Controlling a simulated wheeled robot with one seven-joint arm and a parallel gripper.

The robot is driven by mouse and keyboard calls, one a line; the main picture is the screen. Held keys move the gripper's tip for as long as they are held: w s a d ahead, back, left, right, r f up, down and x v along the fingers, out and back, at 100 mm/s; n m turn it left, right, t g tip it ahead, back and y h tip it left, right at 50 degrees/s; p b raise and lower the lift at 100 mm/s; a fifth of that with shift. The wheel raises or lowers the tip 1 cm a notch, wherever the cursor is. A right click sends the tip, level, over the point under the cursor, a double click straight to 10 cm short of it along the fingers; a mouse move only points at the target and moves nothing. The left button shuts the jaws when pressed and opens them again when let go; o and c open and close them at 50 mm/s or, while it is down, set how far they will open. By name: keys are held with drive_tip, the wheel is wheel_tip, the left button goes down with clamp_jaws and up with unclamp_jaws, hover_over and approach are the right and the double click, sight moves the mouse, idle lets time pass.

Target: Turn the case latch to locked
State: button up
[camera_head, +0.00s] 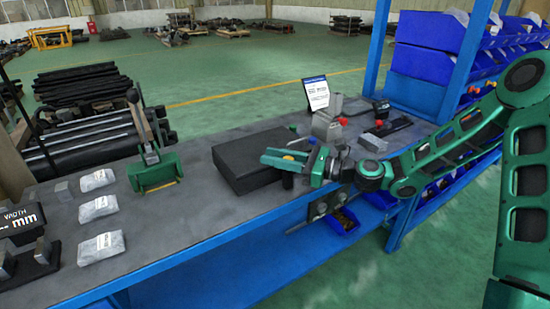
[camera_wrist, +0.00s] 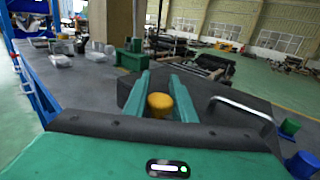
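The dark case (camera_head: 240,162) lies flat and closed on the grey bench, left of my gripper. In the wrist view the dark case (camera_wrist: 215,104) lies beyond and to the right of my fingers, with a pale metal handle (camera_wrist: 243,106) on its right.
A green knob (camera_wrist: 289,127) and a blue knob (camera_wrist: 302,164) are at the right of the wrist view. A grey block (camera_head: 327,126) and a sign (camera_head: 317,95) stand behind my gripper. White packets (camera_head: 101,247) and a green stand (camera_head: 155,170) are further left.

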drive_tip(key=shift+w+t, duration=0.15)
drive_tip(key=shift+t, duration=0.15)
drive_tip(key=shift+w+d+m+t+h, duration=0.2)
drive_tip(key=shift+m+t+h, duration=0.35)
drive_tip(key=shift+m+t, duration=0.35)
drive_tip(key=shift+w+d+m+t+h, duration=0.1)
drive_tip(key=shift+w+m+t+h, duration=0.1)
drive_tip(key=shift+m+t+h, duration=0.7)
drive_tip(key=shift+w+d+m+t+h, duration=0.1)
drive_tip(key=shift+m+t+h, duration=0.1)
drive_tip(key=shift+t, duration=0.25)
drive_tip(key=shift+w+m+t+h, duration=0.1)
drive_tip(key=shift+m+t, duration=0.1)
drive_tip(key=shift+t, duration=0.25)
drive_tip(key=o, duration=1)
drive_tip(key=shift+o, duration=0.2)
